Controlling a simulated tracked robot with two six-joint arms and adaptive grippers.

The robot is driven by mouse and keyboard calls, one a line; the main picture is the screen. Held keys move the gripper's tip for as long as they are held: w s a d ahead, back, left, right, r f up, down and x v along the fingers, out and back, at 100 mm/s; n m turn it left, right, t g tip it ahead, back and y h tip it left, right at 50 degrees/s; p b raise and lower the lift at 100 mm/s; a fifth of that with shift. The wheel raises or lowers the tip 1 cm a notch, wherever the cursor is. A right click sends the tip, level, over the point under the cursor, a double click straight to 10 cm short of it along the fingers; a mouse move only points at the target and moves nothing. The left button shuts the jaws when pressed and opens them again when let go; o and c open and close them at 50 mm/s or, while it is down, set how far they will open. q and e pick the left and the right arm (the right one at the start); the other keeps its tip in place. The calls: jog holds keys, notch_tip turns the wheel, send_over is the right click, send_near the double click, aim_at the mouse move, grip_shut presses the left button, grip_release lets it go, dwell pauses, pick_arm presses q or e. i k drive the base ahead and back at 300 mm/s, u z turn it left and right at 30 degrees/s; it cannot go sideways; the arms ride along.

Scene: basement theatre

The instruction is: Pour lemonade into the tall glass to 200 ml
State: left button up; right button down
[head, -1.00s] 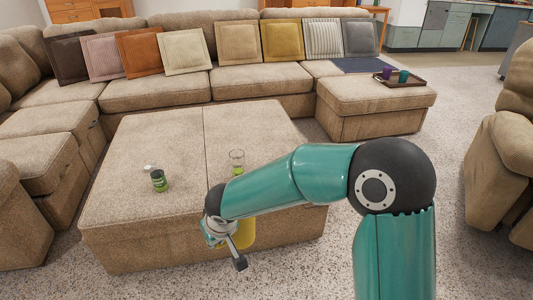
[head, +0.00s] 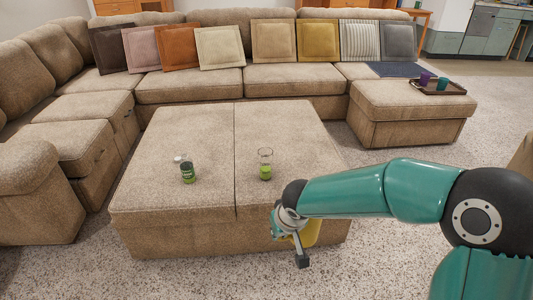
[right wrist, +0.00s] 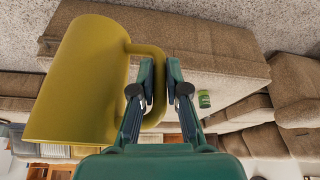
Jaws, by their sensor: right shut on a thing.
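The tall glass (head: 265,165) stands upright on the large beige ottoman (head: 170,130), with yellow-green in its lower part. I cannot read its level. My right gripper (head: 292,238) is in front of the ottoman's near edge, nearer me and slightly right of the glass. In the right wrist view my right gripper (right wrist: 160,80) is shut on the handle of a yellow pitcher (right wrist: 85,75). The pitcher also shows in the head view (head: 313,232), partly hidden behind the gripper and arm. Its inside is hidden. My left gripper is not in view.
A small jar with a green label (head: 188,170) stands on the ottoman left of the glass; it also shows in the right wrist view (right wrist: 204,98). A tray with cups (head: 440,88) lies on the right sofa section.

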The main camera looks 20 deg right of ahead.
aim_at(265, 154)
jog(key=i, duration=0.95)
